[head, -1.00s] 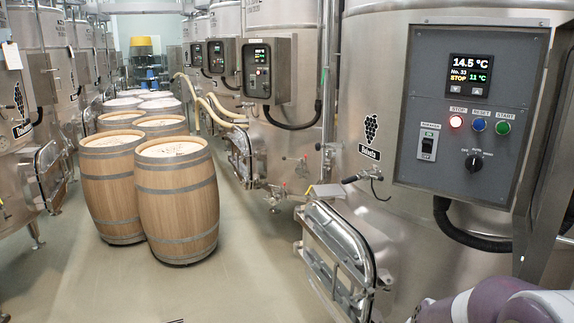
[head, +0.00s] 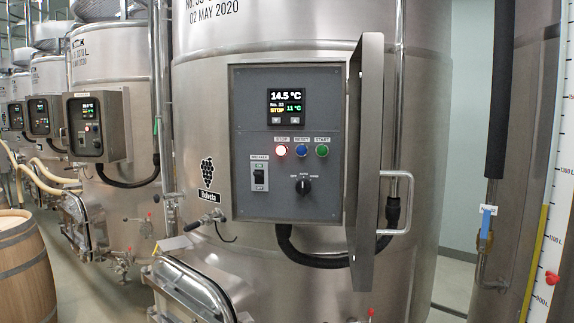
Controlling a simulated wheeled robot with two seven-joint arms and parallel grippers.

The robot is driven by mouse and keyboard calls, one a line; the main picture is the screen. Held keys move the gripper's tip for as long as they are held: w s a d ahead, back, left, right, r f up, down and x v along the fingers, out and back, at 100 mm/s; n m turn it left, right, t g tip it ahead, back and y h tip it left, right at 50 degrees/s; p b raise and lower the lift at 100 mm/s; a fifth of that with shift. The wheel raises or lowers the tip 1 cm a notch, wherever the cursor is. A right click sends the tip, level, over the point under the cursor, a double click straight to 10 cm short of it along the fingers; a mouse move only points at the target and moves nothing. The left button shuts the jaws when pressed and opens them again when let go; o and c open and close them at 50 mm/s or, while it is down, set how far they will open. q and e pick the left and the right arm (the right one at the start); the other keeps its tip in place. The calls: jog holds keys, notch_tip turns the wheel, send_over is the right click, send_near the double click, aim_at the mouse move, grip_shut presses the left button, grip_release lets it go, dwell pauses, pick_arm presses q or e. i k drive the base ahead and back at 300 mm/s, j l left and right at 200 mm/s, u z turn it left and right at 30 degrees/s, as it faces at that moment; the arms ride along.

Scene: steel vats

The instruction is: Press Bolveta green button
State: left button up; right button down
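The green button (head: 322,151) sits on the grey control panel (head: 262,205) of the large steel vat (head: 415,120), under a START label. The display (head: 286,106) above reads 14.5 °C, No. 33, STOP, 11 °C. A grape label (head: 207,178) left of the panel appears to read Bolveta, though the lettering is small. Neither of my grippers shows in the head view.
The panel's door (head: 367,165) stands open at its right edge, with a metal handle (head: 398,205) sticking out. A vat hatch (head: 190,290) juts out below. A barrel (head: 27,275) stands at far left. A level gauge (head: 549,210) is at far right.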

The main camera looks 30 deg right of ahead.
aim_at(322, 149)
jog(key=i+j, duration=0.1)
jog(key=i, duration=0.35)
jog(key=i+j, duration=0.15)
jog(key=i, duration=0.35)
jog(key=i+j, duration=0.1)
jog(key=i, duration=0.35)
jog(key=z, duration=1.2)
